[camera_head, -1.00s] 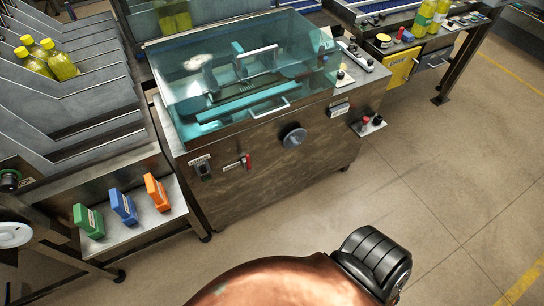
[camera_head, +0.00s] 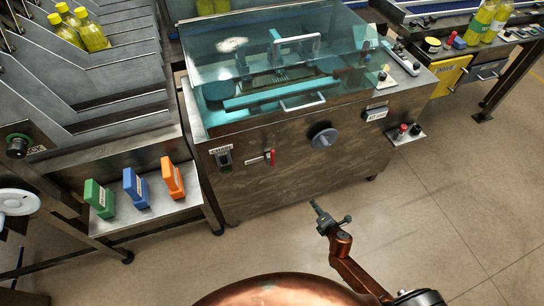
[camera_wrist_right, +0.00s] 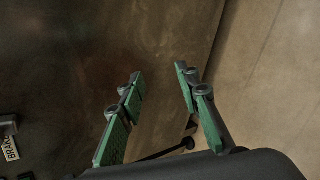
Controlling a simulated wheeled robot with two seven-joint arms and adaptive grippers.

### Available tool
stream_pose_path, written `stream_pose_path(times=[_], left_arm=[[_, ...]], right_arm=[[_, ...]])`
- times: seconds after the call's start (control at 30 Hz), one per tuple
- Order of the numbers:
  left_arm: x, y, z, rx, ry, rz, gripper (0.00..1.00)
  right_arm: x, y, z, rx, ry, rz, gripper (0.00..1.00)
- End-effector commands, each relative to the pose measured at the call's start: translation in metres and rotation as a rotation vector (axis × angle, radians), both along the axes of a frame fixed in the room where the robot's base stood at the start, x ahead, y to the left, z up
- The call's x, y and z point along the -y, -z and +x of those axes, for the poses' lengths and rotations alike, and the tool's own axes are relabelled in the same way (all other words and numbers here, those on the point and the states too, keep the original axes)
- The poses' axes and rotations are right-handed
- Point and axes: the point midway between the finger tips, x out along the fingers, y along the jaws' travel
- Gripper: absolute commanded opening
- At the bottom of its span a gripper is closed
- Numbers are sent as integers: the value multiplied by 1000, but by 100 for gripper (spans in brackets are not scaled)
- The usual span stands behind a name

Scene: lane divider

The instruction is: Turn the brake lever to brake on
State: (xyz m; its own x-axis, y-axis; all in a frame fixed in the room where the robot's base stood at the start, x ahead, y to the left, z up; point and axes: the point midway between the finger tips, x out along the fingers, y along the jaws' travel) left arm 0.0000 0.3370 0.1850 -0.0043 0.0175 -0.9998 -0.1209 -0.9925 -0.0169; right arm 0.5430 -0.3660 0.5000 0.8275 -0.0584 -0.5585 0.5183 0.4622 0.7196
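The head view does not tell me which is the brake. In the right wrist view a label reading BRAKE (camera_wrist_right: 11,149) shows at the left edge, beside a dark part. My right gripper (camera_head: 324,214) is in front of and below the knob, apart from the machine. Its green-padded fingers (camera_wrist_right: 160,72) are open and empty.
A clear cover (camera_head: 215,72) with a handle tops the machine. A small shelf with red and black buttons (camera_head: 405,134) juts out at its right. Green (camera_head: 99,198), blue (camera_head: 136,188) and orange (camera_head: 172,178) blocks stand on a lower-left shelf. Floor (camera_head: 420,220) is open at right.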

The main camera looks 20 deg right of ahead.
Motion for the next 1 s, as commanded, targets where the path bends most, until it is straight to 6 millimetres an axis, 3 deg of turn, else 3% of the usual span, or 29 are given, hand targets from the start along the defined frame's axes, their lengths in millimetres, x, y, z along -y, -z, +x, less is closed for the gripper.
stream_pose_path(times=[0.03, 0.1, 0.2, 0.3, 0.4, 0.57, 1.0], left_arm=[[0, 12, -4, -10, 0, 0, 40], [0, 20, -6, -15, -1, 0, 40], [1, 29, -8, -24, -2, 0, 40], [1, 34, -9, -29, -4, 0, 40], [1, 37, -10, -32, -5, 0, 40], [1, 37, -10, -32, -5, 0, 40], [2, 37, -3, -30, -7, 0, 40]], right_arm=[[-19, -41, 32, 95, -129, -142, 31], [-48, -101, 61, 222, -279, -345, 31], [-88, -176, 81, 387, -433, -606, 31], [-120, -231, 84, 513, -522, -806, 31], [-139, -263, 82, 590, -564, -928, 31], [-150, -280, 89, 628, -579, -989, 31], [-163, -278, 149, 624, -577, -984, 31]])
